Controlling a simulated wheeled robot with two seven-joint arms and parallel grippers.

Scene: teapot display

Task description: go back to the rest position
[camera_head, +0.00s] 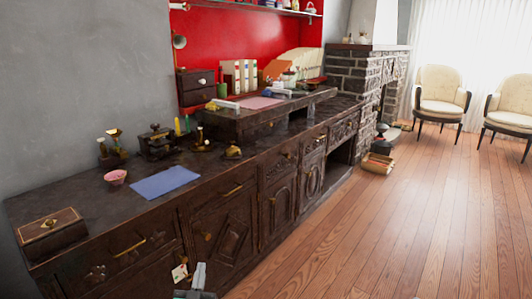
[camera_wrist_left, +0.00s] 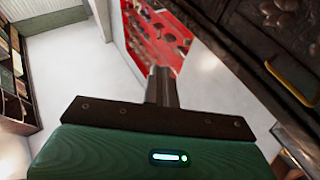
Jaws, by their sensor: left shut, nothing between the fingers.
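My left gripper (camera_head: 199,276) is low at the bottom edge of the head view, in front of the dark carved cabinet (camera_head: 228,222). In the left wrist view its fingers (camera_wrist_left: 162,82) are together with nothing between them. They point past the cabinet front, apart from the brass handle (camera_wrist_left: 291,78). My right gripper is in neither view.
The long cabinet top holds a wooden box (camera_head: 48,225), a pink bowl (camera_head: 116,177), a blue cloth (camera_head: 165,182) and several brass items. Wooden floor (camera_head: 400,225) to the right is mostly clear. Two cream chairs (camera_head: 440,92) (camera_head: 512,104) stand at the back.

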